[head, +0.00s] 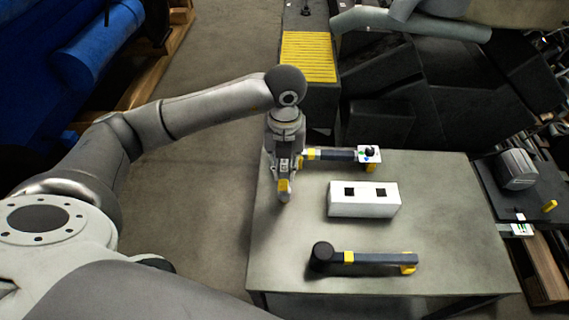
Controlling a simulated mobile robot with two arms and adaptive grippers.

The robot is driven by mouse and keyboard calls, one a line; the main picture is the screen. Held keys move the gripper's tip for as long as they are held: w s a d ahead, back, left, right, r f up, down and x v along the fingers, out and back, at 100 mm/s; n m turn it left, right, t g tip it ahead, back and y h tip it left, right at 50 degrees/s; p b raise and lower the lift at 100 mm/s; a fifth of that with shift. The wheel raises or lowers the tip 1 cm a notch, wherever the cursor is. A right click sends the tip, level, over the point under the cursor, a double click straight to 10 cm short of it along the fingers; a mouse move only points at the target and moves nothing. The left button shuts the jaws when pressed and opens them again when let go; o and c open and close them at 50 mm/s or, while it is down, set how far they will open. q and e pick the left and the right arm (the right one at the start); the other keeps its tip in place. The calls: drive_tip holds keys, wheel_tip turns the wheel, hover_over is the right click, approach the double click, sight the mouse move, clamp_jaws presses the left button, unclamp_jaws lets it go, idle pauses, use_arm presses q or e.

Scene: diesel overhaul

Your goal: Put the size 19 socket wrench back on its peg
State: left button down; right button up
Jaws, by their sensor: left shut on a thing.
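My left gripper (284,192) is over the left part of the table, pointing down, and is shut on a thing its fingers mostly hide. A dark-handled wrench with yellow bands (335,154) runs right from the gripper, its left end hidden behind it; it looks like the thing held. A second, similar wrench (375,258) lies near the front of the table, its round black head at the left. I cannot read a size on either wrench. No peg can be made out clearly. My right gripper is not in view.
The grey table (450,230) has free room at its right. A white block (363,199) with two black squares sits mid-table. A white plate (369,154) with a dark round part is at the back. A dark cart (500,190) stands at the right; a yellow grating (309,57) lies behind.

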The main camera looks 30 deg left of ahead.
use_arm(q)
drive_tip(key=shift+f+b, duration=0.7)
drive_tip(key=shift+f, duration=0.25)
drive_tip(key=c, duration=0.8)
unclamp_jaws()
drive_tip(key=shift+o, duration=0.2)
drive_tip(key=shift+r, duration=0.15)
drive_tip(key=shift+r+p, duration=2.8)
drive_tip(key=shift+r, duration=1.65)
drive_tip(key=shift+s+f, duration=0.1)
